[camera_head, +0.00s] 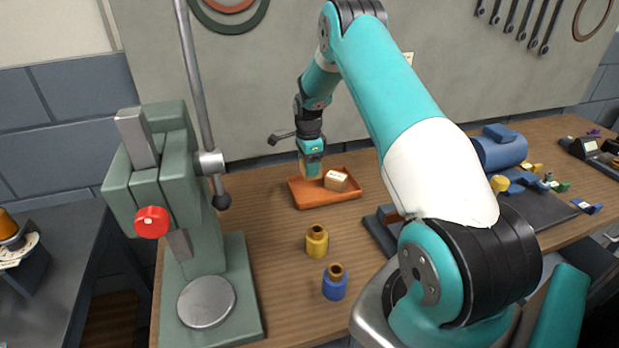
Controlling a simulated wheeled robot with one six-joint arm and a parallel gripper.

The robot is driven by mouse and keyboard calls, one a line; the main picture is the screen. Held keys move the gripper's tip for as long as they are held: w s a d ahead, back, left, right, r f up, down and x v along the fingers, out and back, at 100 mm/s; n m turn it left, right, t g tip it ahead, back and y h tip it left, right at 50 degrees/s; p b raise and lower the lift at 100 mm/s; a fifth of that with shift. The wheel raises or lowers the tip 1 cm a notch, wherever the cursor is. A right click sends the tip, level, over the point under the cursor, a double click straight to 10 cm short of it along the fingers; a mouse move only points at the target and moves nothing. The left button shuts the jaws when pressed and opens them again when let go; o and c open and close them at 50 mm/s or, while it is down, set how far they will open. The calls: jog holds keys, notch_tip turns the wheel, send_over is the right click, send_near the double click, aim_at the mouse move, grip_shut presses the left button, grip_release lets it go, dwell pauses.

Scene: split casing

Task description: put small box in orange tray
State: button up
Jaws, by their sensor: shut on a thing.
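The orange tray (333,199) sits on the wooden bench in the middle of the view, near the back wall. My gripper (309,170) points down over the left part of the tray. It is shut on a small tan box (304,170), which is partly hidden by the fingers. I cannot tell whether this box touches the tray floor. Another small tan box (336,181) with a pale top lies in the tray, just right of my gripper.
A green press (205,190) with a long lever stands at the left. A yellow bottle-like part (317,241) and a blue one (335,282) stand in front of the tray. A blue casing (499,150) and small parts lie at the right, beyond my arm.

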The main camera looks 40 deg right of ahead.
notch_tip(320, 180, down, 7)
jog(key=shift+r+p, duration=0.2)
jog(key=shift+p, duration=0.65)
jog(key=shift+f, duration=0.25)
jog(key=shift+f+b, duration=0.2)
jog(key=shift+b, duration=0.1)
jog(key=o, duration=1.1)
jog(key=shift+r, duration=0.1)
jog(key=shift+c, duration=0.2)
jog(key=shift+r, duration=0.1)
notch_tip(320, 180, up, 12)
jog(key=b, duration=0.3)
jog(key=shift+b, duration=0.35)
